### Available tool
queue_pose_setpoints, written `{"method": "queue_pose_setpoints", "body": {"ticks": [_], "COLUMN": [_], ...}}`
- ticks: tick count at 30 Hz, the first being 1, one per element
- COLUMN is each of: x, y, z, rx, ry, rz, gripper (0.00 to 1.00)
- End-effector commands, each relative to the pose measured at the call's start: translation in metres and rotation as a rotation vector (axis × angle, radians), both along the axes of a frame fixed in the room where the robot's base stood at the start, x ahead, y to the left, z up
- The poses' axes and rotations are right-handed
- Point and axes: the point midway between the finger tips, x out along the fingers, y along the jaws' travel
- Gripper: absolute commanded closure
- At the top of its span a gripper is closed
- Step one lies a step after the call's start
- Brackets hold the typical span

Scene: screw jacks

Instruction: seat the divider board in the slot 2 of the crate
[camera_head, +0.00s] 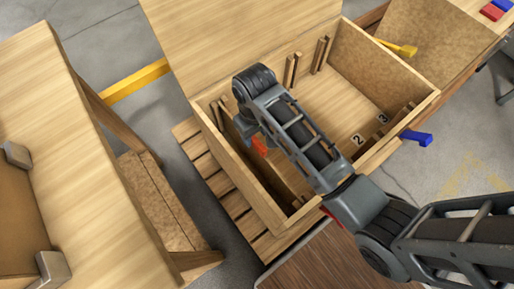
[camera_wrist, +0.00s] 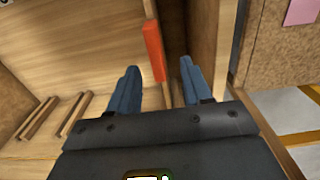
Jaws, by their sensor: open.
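The open-topped wooden crate (camera_head: 435,98) shows in the head view with pairs of upright slot strips on its walls. Slot 2 has strips (camera_head: 290,70) on the far wall and a floor label "2" (camera_head: 358,140). My gripper (camera_wrist: 160,82) points down inside the crate's left part, its two blue fingers apart. An orange piece (camera_wrist: 154,50) shows just ahead of the fingers, and also beside my wrist in the head view (camera_head: 259,145). It appears to sit on an upright board, likely the divider board (camera_wrist: 176,35), near the crate's left wall. My arm hides much of this area.
Slot 3's label (camera_head: 383,118) is right of slot 2. A wooden table (camera_head: 85,100) stands at left and a slatted pallet (camera_head: 215,185) lies under the crate. The crate's middle floor looks clear.

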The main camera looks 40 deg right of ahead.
Motion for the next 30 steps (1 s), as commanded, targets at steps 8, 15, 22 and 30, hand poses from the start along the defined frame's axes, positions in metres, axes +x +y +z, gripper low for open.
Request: {"method": "queue_pose_setpoints", "body": {"ticks": [8,15,22,30], "x": [-0.001,-0.003,-0.002,-0.002], "y": [-0.001,-0.006,-0.006,-0.005], "z": [-0.028,-0.060,-0.076,-0.076], "rx": [0.000,0.000,0.000,0.000], "ry": [0.006,0.006,0.002,0.002], "rz": [0.000,0.000,0.000,0.000], "gripper": [0.51,0.51,0.51,0.59]}}
